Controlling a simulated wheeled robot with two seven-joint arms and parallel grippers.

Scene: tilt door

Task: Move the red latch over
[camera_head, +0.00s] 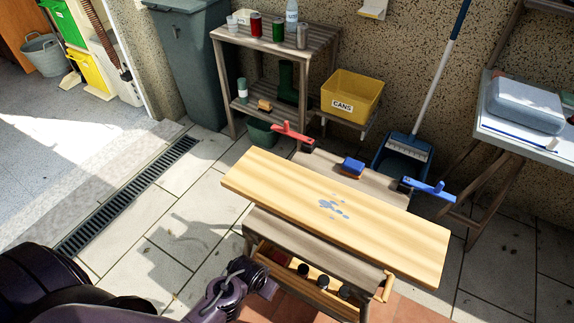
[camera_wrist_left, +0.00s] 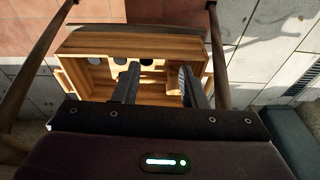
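The red latch (camera_head: 291,133) is a red bar at the back left corner of a light wooden board (camera_head: 320,207), on a dark mount. It points to the upper left. A blue latch (camera_head: 428,187) sits at the right end of the bench behind the board. My left arm reaches in from the bottom left, with its gripper end (camera_head: 255,280) by the front left of the bench, well apart from the red latch. In the left wrist view its two fingers (camera_wrist_left: 158,82) are apart with nothing between them. My right gripper is not in view.
A wooden box (camera_wrist_left: 105,75) with dark round items is under the board. A blue-and-yellow brush (camera_head: 352,166) lies behind the board. A blue dustpan (camera_head: 402,155), a yellow bin (camera_head: 352,95) and a shelf (camera_head: 275,40) stand behind. The paving left of the bench is clear.

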